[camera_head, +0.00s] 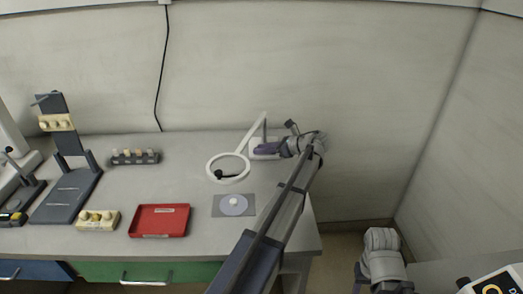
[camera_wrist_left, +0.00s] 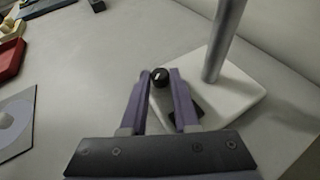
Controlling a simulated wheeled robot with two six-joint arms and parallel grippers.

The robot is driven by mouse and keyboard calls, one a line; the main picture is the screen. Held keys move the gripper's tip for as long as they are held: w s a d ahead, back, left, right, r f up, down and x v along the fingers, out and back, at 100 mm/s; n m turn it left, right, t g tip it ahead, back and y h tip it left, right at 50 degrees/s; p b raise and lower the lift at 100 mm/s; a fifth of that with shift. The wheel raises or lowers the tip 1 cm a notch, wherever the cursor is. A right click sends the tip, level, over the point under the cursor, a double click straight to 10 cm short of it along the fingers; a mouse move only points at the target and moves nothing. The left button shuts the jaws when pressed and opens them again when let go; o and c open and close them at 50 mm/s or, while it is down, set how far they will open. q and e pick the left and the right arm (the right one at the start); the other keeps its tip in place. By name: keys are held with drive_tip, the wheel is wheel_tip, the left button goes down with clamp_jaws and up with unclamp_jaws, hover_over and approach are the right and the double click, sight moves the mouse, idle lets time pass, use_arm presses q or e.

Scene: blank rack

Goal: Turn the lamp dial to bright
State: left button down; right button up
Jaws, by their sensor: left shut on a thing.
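The lamp has a white ring head (camera_head: 228,181) on a slanted white arm, above the back right of the table. Its white base (camera_wrist_left: 238,92) and grey post (camera_wrist_left: 224,40) show in the left wrist view. The black dial (camera_wrist_left: 160,76), with a pale mark on it, sits at the near edge of the base. My left gripper (camera_head: 262,149) reaches the base, and its two purple fingers in the left wrist view (camera_wrist_left: 161,82) are shut on the dial, one on each side. In the head view the dial is hidden.
A grey mat with a pale disc (camera_head: 229,206) lies in front of the lamp. A red tray (camera_head: 159,234), a cream block with knobs (camera_head: 97,225) and a dark rack (camera_head: 134,159) stand further left. A wall rises behind the table (camera_head: 190,180).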

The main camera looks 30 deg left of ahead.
use_arm(q)
drive_tip(key=n+g, duration=0.2)
drive_tip(key=w+n+g+h, duration=0.1)
drive_tip(key=g, duration=0.1)
drive_tip(key=shift+a+n, duration=0.15)
drive_tip(key=shift+n, duration=0.25)
drive_tip(key=shift+n+g+h, duration=0.4)
drive_tip(key=shift+n+g, duration=0.5)
drive_tip(key=shift+g, duration=0.1)
drive_tip(key=c, duration=0.7)
unclamp_jaws()
drive_tip(key=shift+o, duration=0.2)
drive_tip(key=shift+s, duration=0.1)
